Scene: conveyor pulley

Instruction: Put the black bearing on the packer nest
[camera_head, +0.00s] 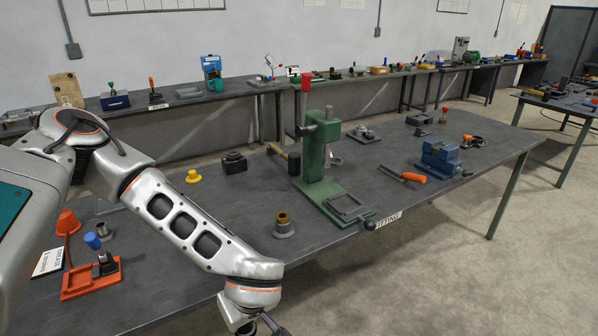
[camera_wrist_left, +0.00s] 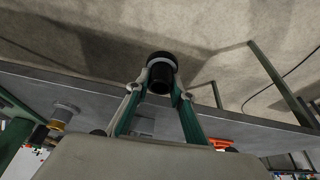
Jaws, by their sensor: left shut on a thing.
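The black bearing (camera_wrist_left: 161,72) is a short dark ring with a paler grey band, held between the fingertips of my left gripper (camera_wrist_left: 160,88). In the wrist view it shows against the floor, just past the table's edge. In the head view my left gripper is mostly cut off at the bottom edge, and the bearing is not visible there. I cannot tell for certain which fixture is the packer nest. A black block with a round top (camera_head: 234,163) and a grey flanged holder with a brass-coloured bush (camera_head: 284,227) stand on the table. My right gripper is not in view.
A green arbor press (camera_head: 318,155) with a square grey frame (camera_head: 348,207) stands mid-table. A hammer (camera_head: 284,152), yellow part (camera_head: 193,176), blue vise (camera_head: 439,158) and orange-handled tool (camera_head: 412,177) lie around it. An orange tray (camera_head: 80,282) is at left.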

